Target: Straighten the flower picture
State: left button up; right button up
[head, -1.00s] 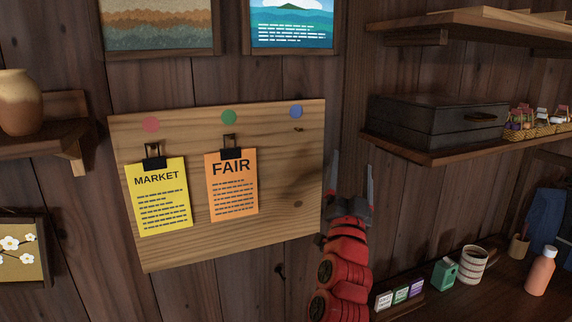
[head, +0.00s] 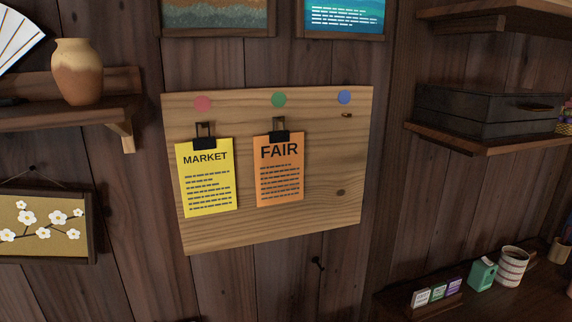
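The flower picture (head: 42,228) hangs on the plank wall at the left edge of the head view, partly cut off by the frame. It shows white blossoms on a dark branch over a gold ground in a dark frame. A cord runs from a nail above it. Neither of my grippers is in view.
A shelf (head: 60,117) with a tan vase (head: 78,72) is above the picture. A wooden board (head: 330,215) with yellow and orange notices hangs to its right. A black case (head: 480,108) sits on a right shelf. A counter with a mug (head: 512,267) is lower right.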

aim_at(41, 225)
jog(key=u, duration=1.35)
